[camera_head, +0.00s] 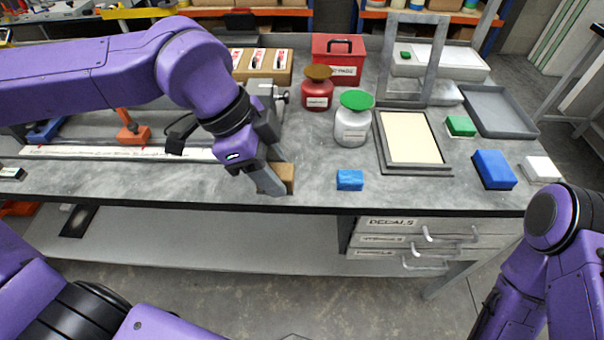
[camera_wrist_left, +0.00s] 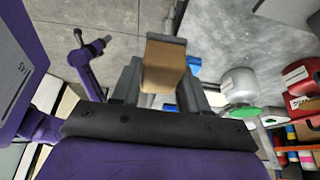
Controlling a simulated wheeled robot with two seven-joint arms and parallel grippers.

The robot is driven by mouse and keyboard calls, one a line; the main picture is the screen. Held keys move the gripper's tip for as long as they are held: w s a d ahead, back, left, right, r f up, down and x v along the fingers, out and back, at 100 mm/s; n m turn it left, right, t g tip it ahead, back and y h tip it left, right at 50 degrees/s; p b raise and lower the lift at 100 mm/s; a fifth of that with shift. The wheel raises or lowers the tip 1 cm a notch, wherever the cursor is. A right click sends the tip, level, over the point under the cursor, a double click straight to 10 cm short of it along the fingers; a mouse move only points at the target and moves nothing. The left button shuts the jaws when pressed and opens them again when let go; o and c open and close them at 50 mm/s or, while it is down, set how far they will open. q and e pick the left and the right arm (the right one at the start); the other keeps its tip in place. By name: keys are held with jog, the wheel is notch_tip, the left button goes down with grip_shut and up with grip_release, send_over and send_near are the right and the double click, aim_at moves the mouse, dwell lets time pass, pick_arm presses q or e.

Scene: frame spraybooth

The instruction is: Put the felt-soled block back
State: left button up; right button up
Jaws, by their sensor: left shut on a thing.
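My left gripper (camera_head: 272,180) is shut on a tan-brown block (camera_head: 287,174) near the front edge of the grey workbench (camera_head: 220,181). In the left wrist view the block (camera_wrist_left: 164,65) sits between the two grey fingers and sticks out past their tips.
A small blue block (camera_head: 350,180) lies right of my gripper. Behind it stand a green-lidded jar (camera_head: 352,128), a brown-lidded red jar (camera_head: 317,95) and a framed cream panel (camera_head: 410,137). Green (camera_head: 460,125), larger blue (camera_head: 493,169) and white (camera_head: 541,169) blocks lie farther right. A white strip (camera_head: 110,152) runs left.

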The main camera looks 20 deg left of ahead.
pick_arm(q)
jog(key=w+f, duration=0.2)
jog(key=w, duration=0.1)
jog(key=w+d+f+p, duration=0.1)
jog(key=w+f, duration=0.5)
jog(key=shift+w+d, duration=0.15)
jog(key=shift+w, duration=0.25)
notch_tip(320, 180, down, 3)
jog(key=shift+w+d+r+p, duration=0.1)
jog(key=shift+r+p, duration=0.1)
jog(key=shift+p, duration=0.1)
jog(key=shift+f, duration=0.35)
jog(key=o, duration=0.9)
jog(key=shift+o, duration=0.2)
jog(key=v, duration=1.2)
